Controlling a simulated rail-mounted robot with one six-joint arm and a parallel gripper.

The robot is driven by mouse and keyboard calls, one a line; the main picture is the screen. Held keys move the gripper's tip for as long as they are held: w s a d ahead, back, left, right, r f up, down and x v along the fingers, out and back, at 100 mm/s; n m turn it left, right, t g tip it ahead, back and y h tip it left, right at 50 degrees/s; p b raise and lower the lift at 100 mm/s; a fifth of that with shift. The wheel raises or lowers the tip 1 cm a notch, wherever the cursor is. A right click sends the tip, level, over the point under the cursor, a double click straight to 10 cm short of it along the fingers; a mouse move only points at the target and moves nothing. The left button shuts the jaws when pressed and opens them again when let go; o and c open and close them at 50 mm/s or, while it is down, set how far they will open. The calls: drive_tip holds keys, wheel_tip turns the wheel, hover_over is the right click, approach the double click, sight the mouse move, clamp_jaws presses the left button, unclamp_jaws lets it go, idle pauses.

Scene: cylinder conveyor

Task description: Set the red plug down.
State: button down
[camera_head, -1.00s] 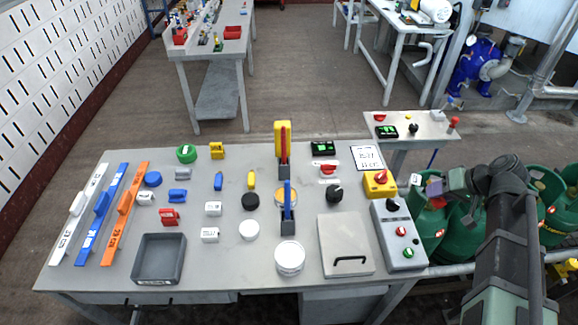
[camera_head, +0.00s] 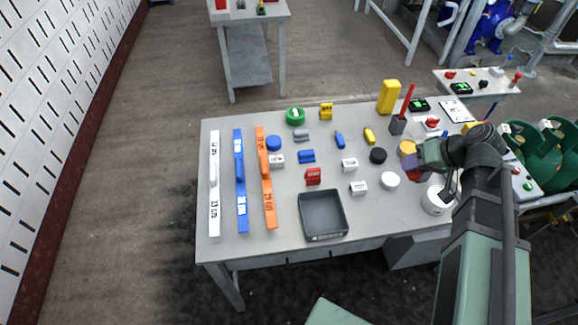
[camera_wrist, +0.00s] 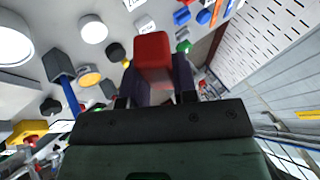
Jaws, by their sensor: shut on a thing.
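The red plug (camera_wrist: 152,52) shows in the wrist view as a red block between the two dark fingers of my gripper (camera_wrist: 155,80). My gripper is shut on it. In the head view my gripper (camera_head: 426,152) is over the right part of the grey table (camera_head: 270,222), by the orange-topped round piece (camera_head: 407,147).
Near my gripper are a white tub (camera_head: 436,202), a white disc (camera_head: 390,180), a black knob (camera_head: 378,156) and a grey holder (camera_head: 397,125) with a red stick. A grey tray (camera_head: 322,214) stands at the front. Bare table lies between the small pieces.

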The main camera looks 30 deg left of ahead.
drive_tip(key=shift+s+a, duration=0.2)
drive_tip(key=shift+w+d, duration=0.2)
drive_tip(key=shift+d, duration=0.1)
drive_tip(key=shift+w+f+b, duration=0.1)
drive_tip(key=shift+f+b, duration=0.25)
wheel_tip(320, 180, down, 21)
drive_tip(key=b, duration=2)
drive_tip(key=shift+r+b, duration=0.2)
drive_tip(key=shift+b, duration=0.1)
drive_tip(key=c, duration=0.9)
unclamp_jaws()
drive_tip(key=r+p, duration=0.3)
drive_tip(key=shift+d, duration=0.3)
drive_tip(key=p+v, duration=0.8)
drive_tip(key=v, duration=0.2)
drive_tip(key=s+d+f+m+h, duration=0.3)
drive_tip(key=s+d+m+h, duration=0.3)
drive_tip(key=s+d+h, duration=0.1)
drive_tip(key=shift+s+d+f+m, duration=0.3)
drive_tip(key=shift+s+d, duration=0.4)
drive_tip(key=shift+s, duration=0.05)
